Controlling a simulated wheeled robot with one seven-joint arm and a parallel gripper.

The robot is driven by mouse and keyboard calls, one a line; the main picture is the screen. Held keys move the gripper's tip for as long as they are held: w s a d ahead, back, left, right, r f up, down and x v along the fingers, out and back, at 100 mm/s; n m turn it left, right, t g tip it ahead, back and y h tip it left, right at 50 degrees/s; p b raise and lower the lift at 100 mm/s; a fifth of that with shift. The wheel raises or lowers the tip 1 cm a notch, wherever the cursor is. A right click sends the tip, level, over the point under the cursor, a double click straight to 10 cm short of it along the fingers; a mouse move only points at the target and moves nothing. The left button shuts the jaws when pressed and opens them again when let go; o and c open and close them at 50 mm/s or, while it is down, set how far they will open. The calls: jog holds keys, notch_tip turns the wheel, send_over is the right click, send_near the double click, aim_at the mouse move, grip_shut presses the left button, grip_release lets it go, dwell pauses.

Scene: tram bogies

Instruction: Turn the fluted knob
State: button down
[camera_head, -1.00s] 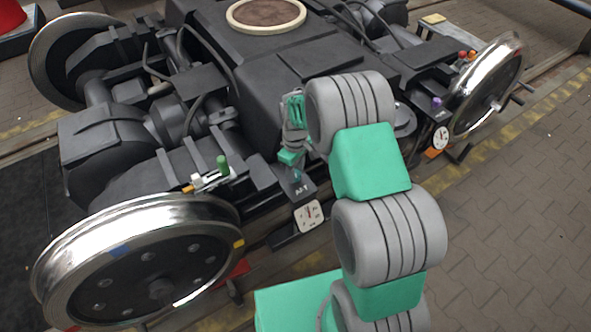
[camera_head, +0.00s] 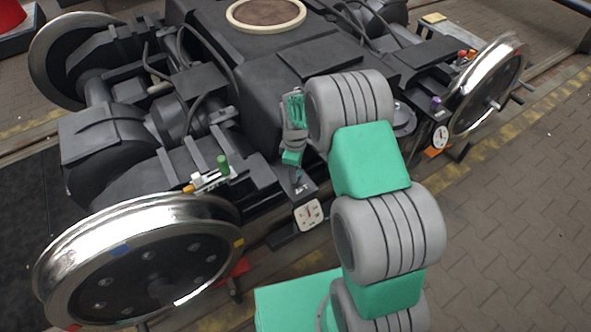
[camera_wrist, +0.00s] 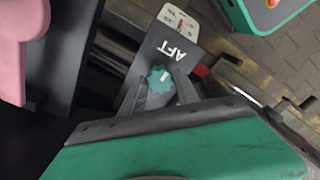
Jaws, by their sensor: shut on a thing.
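The fluted knob (camera_wrist: 160,78) is a teal, scalloped disc with a white mark. In the wrist view it sits on a dark grey bracket lettered AFT (camera_wrist: 176,52). My gripper (camera_wrist: 164,92) has its grey fingers at the knob's sides and is shut on it. In the head view my gripper (camera_head: 297,172) reaches down to the bracket at the near side of the bogie frame. The knob is small and mostly hidden there by the fingers.
A silver-rimmed wheel (camera_head: 140,205) stands left and another (camera_head: 488,85) right. A green peg (camera_head: 223,165) stands on the frame to the left. A purple knob (camera_head: 436,103) and a second dial (camera_head: 440,137) are to the right. Paving at right is clear.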

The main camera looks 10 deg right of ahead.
jog(key=c, duration=0.9)
grip_release()
notch_tip(320, 180, up, 8)
jog(key=shift+f+p, duration=0.1)
jog(key=shift+p, duration=0.4)
jog(key=s+r+m+t+p, duration=0.1)
jog(key=s+r+m+p, duration=0.15)
jog(key=r, duration=0.45)
jog(key=s+r+m+p, duration=0.1)
jog(key=r+p, duration=0.2)
jog(key=r, duration=0.3)
jog(key=s+r+m+t+p, duration=0.2)
jog(key=s+r+m+p, duration=0.6)
jog(key=s+r, duration=0.8)
notch_tip(320, 180, up, 3)
jog(key=shift+s+m+p, duration=0.35)
jog(key=shift+p, duration=0.2)
